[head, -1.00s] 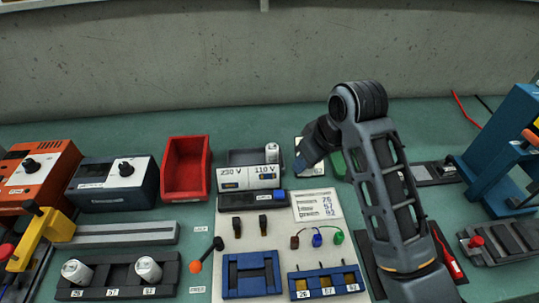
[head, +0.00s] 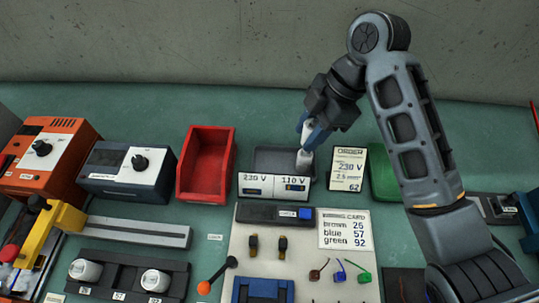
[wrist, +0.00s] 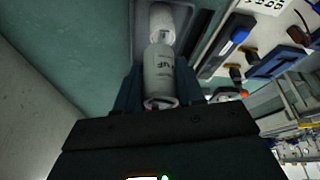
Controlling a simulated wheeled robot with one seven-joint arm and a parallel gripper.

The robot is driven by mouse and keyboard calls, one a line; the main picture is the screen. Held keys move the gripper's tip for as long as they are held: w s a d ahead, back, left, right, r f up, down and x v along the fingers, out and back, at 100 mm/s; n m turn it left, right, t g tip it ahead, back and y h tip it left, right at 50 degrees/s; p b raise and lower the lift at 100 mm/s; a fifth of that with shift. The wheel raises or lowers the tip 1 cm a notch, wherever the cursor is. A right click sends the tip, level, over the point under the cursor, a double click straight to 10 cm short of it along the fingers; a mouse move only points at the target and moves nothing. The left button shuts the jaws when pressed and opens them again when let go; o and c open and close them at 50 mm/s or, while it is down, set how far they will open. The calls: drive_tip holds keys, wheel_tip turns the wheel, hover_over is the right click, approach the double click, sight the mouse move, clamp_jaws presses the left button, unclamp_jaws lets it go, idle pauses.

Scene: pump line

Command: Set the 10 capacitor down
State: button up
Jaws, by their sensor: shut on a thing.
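My gripper (head: 313,137) is shut on a white cylindrical capacitor (wrist: 159,75), whose printing ends in "µF"; its number is not readable. In the head view only a little of this white body (head: 301,124) shows beside the bluish fingers. The gripper is over the right end of a dark grey tray (head: 268,160) behind the 230 V / 110 V plate. A second white cylinder (head: 304,160) stands in that tray's right end, just below the fingers; it also shows in the wrist view (wrist: 162,22). Whether the two touch is not clear.
A red bin (head: 205,165) stands left of the tray. An order card (head: 347,168) reading 230 V and a green bin (head: 383,172) are on the right. A black rack (head: 122,278) at front left holds two white capacitors. The tray's left part is bare.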

drive_tip(key=p, duration=0.1)
hover_over(263, 167)
drive_tip(key=d, duration=0.1)
drive_tip(key=f, duration=0.4)
drive_tip(key=shift+w+d+f, duration=0.2)
drive_tip(key=shift+w+f, duration=0.05)
drive_tip(key=shift+f, duration=0.15)
drive_tip(key=shift+f+p, duration=0.5)
drive_tip(key=shift+f, duration=1.55)
drive_tip(key=shift+f, duration=0.15)
drive_tip(key=o, duration=0.8)
drive_tip(key=shift+o, duration=0.2)
drive_tip(key=b+v, duration=0.1)
drive_tip(key=v, duration=1.1)
drive_tip(key=shift+r+b, duration=0.25)
drive_tip(key=shift+b, duration=0.05)
